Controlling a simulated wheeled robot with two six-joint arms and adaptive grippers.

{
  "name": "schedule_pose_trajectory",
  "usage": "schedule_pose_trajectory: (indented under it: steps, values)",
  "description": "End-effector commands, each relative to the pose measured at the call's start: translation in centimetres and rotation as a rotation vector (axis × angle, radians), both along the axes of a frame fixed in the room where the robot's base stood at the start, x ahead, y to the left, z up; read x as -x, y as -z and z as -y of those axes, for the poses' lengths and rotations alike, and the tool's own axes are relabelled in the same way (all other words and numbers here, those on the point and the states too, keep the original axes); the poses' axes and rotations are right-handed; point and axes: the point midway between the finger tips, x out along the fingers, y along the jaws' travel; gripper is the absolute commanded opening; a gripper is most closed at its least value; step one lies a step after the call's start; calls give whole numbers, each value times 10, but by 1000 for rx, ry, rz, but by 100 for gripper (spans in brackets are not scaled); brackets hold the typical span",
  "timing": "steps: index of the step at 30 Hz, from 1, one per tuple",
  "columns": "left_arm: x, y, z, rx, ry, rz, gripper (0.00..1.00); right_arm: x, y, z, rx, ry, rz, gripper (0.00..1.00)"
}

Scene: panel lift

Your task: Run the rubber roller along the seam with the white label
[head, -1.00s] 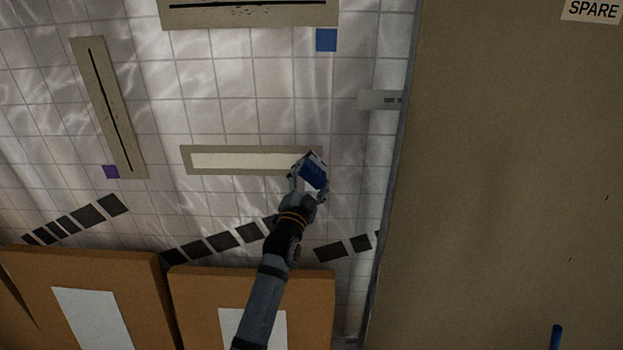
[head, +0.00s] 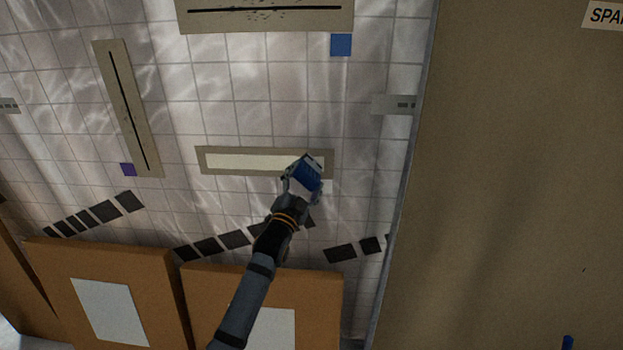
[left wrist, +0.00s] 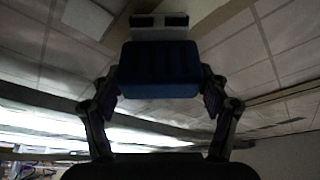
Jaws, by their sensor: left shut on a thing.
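My left gripper (head: 302,180) is shut on a blue block-shaped tool (left wrist: 160,68) with a pale head that has two dark slots. I take it as the roller, but no rubber wheel shows clearly. In the head view the tool overlaps the lower right part of a horizontal seam plate (head: 213,170) with a cream strip (head: 248,161) along its middle. I cannot tell whether the tool touches the strip. A small white label (head: 327,186) shows just right of the gripper, below the plate's right end. My right gripper is not in view.
A tilted plate (head: 130,110) with a dark seam has a purple label (head: 128,169). Another dark-seamed plate (head: 264,16) above has a blue label (head: 341,44). Brown panels (head: 165,290) stand along the bottom. A large brown board (head: 510,180) fills the right side.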

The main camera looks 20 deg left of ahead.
Motion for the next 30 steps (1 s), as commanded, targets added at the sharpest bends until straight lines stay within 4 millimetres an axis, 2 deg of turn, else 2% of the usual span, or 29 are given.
schedule_pose_trajectory:
  steps: [6,13,24,30]
  values:
    - [4,0,-20,-5,-1,2,50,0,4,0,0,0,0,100]
    - [5,-1,-25,-1,0,2,50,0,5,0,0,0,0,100]
    - [15,2,-56,-5,-1,2,50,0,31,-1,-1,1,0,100]
    - [16,-1,-58,-1,0,2,50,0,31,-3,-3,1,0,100]
